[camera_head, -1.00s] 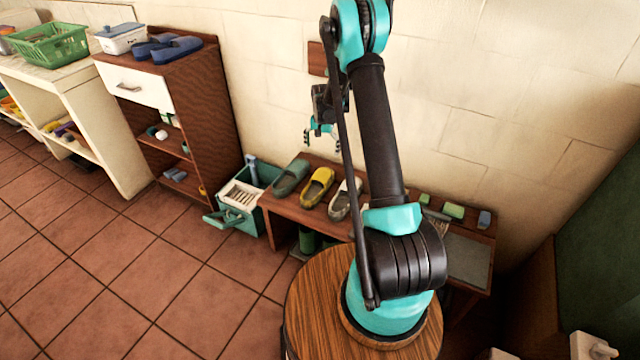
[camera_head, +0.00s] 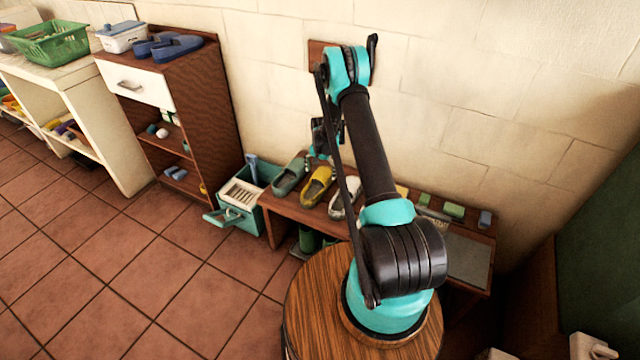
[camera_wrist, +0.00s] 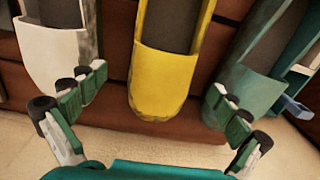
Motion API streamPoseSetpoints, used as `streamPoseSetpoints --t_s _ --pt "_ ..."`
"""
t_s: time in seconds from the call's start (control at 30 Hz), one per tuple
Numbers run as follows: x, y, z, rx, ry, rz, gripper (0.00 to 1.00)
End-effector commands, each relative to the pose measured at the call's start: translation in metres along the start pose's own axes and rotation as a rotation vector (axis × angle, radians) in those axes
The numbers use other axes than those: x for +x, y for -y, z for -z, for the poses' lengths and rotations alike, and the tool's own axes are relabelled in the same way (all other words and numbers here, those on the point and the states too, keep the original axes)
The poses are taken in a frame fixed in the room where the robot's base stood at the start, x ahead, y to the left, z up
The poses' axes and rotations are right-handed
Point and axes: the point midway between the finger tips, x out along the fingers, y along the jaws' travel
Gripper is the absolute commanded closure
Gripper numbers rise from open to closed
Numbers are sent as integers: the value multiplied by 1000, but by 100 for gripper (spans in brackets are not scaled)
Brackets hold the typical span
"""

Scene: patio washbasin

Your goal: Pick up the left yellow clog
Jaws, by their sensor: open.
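One yellow clog (camera_head: 317,186) lies on the low wooden bench, between a green clog (camera_head: 290,174) on its left and a white-and-grey clog (camera_head: 345,198) on its right. In the wrist view the yellow clog (camera_wrist: 163,70) points its rounded closed toe toward my gripper (camera_wrist: 160,103). My gripper is open and empty, its two fingers spread to either side of the toe, with no contact visible. The white clog (camera_wrist: 55,55) is beyond the left finger and the green clog (camera_wrist: 245,85) beyond the right one. In the head view my gripper is mostly hidden behind my arm.
The bench (camera_head: 272,206) stands against the tiled wall. Green blocks (camera_head: 453,210) lie on its right part. A teal crate (camera_head: 238,218) stands on the floor to its left. A brown cabinet (camera_head: 215,110) carries blue slippers (camera_head: 178,47). The neighbouring clogs leave narrow gaps.

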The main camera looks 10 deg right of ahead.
Motion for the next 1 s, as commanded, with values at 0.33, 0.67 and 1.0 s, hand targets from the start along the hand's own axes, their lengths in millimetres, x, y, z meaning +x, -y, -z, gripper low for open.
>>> streamPoseSetpoints --t_s 0.33,0.67,1.0 --pt "33 4 1 0 0 0 0" --pt "57 4 1 0 0 0 0" --pt "56 4 1 0 0 0 22"
